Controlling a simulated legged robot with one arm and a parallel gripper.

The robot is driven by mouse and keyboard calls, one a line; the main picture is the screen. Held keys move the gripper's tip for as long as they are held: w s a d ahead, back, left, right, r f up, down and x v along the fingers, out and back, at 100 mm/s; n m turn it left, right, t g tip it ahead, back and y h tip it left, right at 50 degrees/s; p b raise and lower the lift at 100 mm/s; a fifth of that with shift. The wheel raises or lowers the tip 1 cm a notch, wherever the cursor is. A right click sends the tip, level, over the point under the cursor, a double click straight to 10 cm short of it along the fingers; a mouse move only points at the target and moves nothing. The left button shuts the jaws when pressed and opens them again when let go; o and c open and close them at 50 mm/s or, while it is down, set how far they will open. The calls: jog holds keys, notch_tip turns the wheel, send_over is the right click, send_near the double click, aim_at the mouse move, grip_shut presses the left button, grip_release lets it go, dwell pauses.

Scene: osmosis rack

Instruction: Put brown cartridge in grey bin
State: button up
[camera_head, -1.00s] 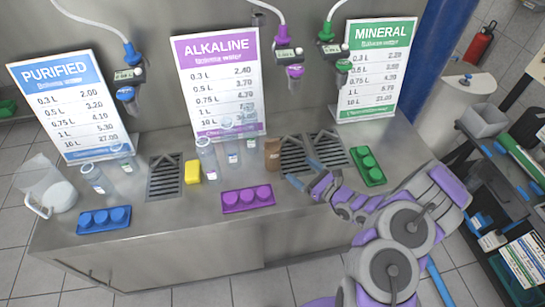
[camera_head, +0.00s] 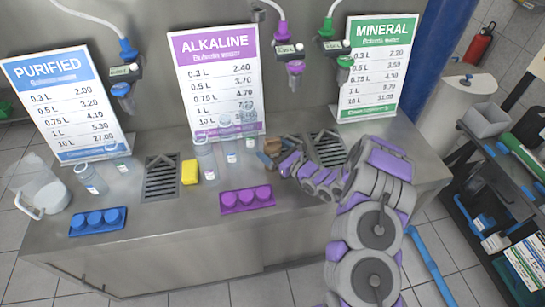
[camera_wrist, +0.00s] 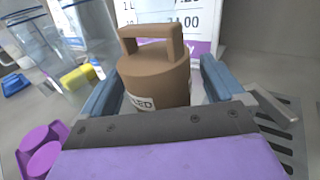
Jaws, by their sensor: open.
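The brown cartridge (camera_wrist: 155,82) has a loop handle on top and a partly hidden label. It stands upright on the steel counter in the wrist view, between the two blue-grey fingers of my gripper (camera_wrist: 160,88). The fingers are open, one on each side, with a visible gap at least on the right. In the head view, my gripper (camera_head: 268,157) is at the cartridge (camera_head: 272,146) and hides most of it. A grey bin (camera_head: 486,121) sits at the right, on top of the dark side rack.
Several clear bottles (camera_head: 205,158) stand close to the left of the cartridge. A yellow sponge (camera_head: 190,172), purple caps tray (camera_head: 247,200) and blue caps tray (camera_head: 98,221) lie on the counter (camera_head: 200,245). Price signs (camera_head: 216,80) stand behind.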

jog(key=shift+w+a, duration=0.25)
jog(key=shift+a, duration=0.2)
jog(key=shift+d, duration=0.15)
jog(key=c, duration=1.3)
jog(key=shift+o, duration=0.2)
jog(key=shift+r, duration=0.1)
